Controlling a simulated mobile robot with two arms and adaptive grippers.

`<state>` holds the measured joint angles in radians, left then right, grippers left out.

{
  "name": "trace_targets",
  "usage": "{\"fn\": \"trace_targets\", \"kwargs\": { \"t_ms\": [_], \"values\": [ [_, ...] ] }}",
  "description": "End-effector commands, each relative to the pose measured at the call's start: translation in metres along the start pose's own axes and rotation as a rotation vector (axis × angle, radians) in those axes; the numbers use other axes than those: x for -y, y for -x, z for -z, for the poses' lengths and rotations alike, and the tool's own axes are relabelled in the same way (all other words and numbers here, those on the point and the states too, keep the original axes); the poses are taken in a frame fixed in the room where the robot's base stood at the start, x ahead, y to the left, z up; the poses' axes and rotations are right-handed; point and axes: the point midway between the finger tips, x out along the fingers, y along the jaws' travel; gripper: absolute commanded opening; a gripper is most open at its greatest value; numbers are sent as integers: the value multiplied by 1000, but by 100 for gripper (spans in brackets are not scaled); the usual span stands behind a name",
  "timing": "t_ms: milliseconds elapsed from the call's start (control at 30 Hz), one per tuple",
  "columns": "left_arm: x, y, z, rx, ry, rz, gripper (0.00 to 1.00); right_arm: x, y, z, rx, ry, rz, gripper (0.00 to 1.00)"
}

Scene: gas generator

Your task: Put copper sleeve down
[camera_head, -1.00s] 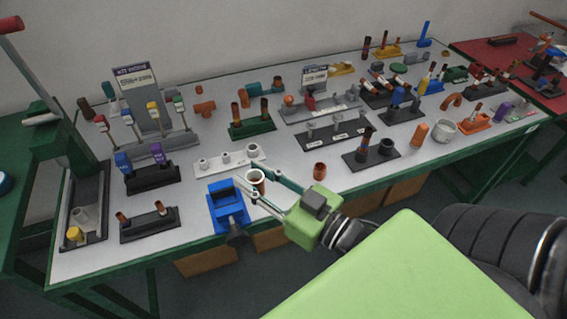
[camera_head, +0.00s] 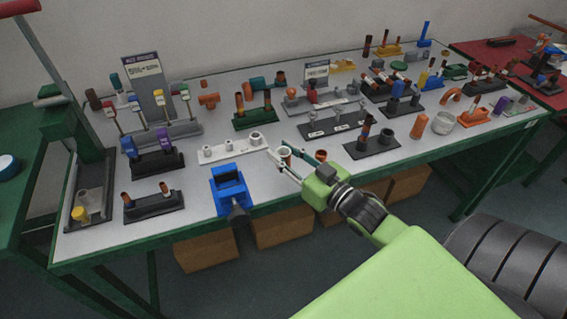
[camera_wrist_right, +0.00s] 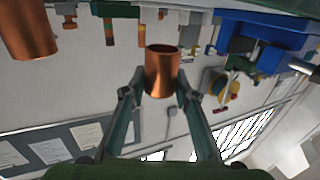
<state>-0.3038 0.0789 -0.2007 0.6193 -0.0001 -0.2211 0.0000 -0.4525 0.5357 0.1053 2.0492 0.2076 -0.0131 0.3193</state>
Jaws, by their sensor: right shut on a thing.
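My right gripper (camera_head: 283,160) is shut on the copper sleeve (camera_head: 285,153), a short open-topped tube with a pale rim in the head view. The sleeve is over the front part of the grey table (camera_head: 300,180), right of the blue vise (camera_head: 230,188). Whether it touches the table top I cannot tell. In the right wrist view the copper sleeve (camera_wrist_right: 162,75) sits between the two fingertips (camera_wrist_right: 158,92). My left gripper is not in view.
Another short copper piece (camera_head: 320,156) stands just right of the held sleeve. A white block with fittings (camera_head: 234,151) lies to the left, and a black fitting stand (camera_head: 372,143) to the right. Bare table shows near the front edge.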

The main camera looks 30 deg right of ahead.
Motion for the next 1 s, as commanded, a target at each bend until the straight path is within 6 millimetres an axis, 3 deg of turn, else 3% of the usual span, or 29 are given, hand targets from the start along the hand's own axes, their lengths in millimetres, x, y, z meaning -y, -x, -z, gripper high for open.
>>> {"fn": "trace_targets", "kwargs": {
  "t_ms": [100,400,767,800,867,1000],
  "values": [
    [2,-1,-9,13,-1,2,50,-4,-4,-6,-1,0,0,6],
    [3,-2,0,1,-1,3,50,-6,-8,-41,0,1,0,6],
    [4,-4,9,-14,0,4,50,-6,-7,-45,0,1,1,6],
    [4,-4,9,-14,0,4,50,-6,-7,-46,0,1,1,30],
    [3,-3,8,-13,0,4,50,-6,-7,-45,0,1,1,44],
    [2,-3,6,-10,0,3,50,-6,-7,-45,0,1,1,44]
  ]
}}
